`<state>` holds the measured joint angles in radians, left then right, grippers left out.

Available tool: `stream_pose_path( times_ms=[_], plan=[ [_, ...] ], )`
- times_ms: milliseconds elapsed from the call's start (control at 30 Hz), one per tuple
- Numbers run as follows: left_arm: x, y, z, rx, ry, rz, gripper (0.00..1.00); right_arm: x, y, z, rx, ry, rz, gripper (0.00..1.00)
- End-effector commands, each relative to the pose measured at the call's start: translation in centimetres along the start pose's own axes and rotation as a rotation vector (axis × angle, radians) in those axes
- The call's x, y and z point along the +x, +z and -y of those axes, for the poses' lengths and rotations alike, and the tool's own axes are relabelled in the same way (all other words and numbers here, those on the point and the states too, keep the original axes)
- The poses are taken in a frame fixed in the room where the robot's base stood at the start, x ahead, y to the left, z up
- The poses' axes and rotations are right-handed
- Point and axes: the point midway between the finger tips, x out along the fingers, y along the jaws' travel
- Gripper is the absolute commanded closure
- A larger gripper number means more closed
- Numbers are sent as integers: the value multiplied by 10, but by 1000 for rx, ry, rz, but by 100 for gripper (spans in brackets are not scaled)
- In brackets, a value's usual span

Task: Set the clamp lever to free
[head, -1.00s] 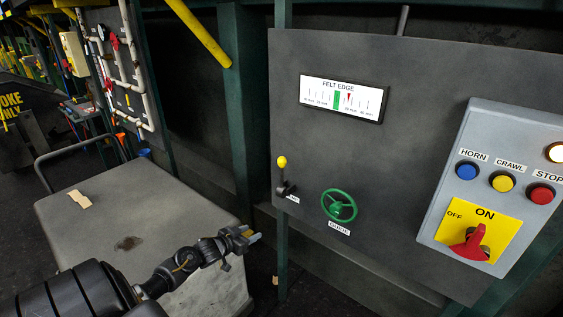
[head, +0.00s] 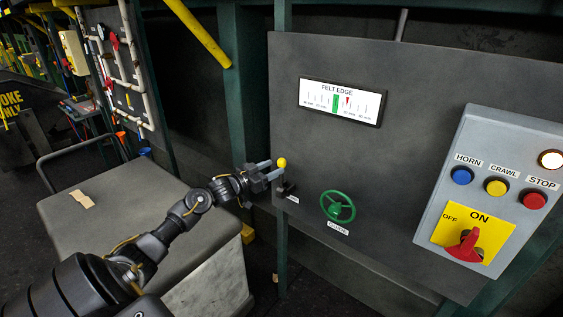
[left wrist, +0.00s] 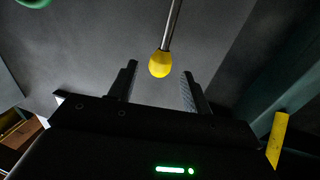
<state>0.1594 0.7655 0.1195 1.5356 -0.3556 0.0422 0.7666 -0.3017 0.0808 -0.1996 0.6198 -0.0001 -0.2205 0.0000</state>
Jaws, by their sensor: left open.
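The clamp lever is a thin rod with a yellow knob (head: 282,162) on the left side of the dark grey panel (head: 420,75), with a small black base and label below it. In the left wrist view the knob (left wrist: 160,64) and its metal rod appear between and just beyond my left gripper's fingertips. My left gripper (head: 272,169) is open at the lever, its fingers on either side of the knob's line. I cannot tell whether a finger touches it. The lever's rod is partly hidden behind the fingers in the head view. My right gripper is not in view.
A green handwheel (head: 338,206) is to the right of the lever. A felt edge gauge (head: 341,101) is above. A control box (head: 500,190) with buttons and a red switch stands at the right. A grey cart (head: 110,215) lies below my left arm.

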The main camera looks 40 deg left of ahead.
Motion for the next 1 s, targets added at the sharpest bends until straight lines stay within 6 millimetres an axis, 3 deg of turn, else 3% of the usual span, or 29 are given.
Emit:
stream_pose_path(
  times_ms=[100,300,700,1000],
  plan=[
    [21,-3,0,-2,-1,-1,51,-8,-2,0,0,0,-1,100],
    [43,-1,1,-1,-2,0,51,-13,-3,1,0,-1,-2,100],
    [49,1,0,1,-1,1,51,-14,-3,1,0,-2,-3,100],
    [49,1,0,1,-1,1,90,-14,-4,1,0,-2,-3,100]
  ],
)
